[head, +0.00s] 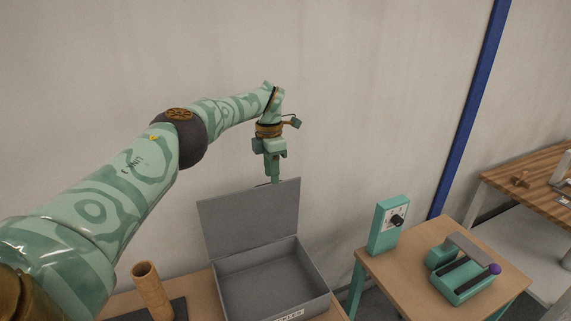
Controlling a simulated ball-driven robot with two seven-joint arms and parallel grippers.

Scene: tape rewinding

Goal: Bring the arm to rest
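My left arm comes in from the left and reaches across the picture to the back wall. My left gripper (273,180) points down at the top edge of the raised lid (248,215) of a grey box. Its fingers show as one narrow column, so I cannot tell whether they are open or shut. I see nothing held in it. Whether the fingertips touch the lid is unclear. The grey box (318,281) stands open on a wooden table, and its visible interior looks empty. My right gripper is not in view.
A brown cylinder (151,290) stands on a dark mat left of the box. A small table (385,270) at right holds an upright green panel with a dial (386,228) and a green device with a purple knob (465,273). A blue post (468,110) rises behind.

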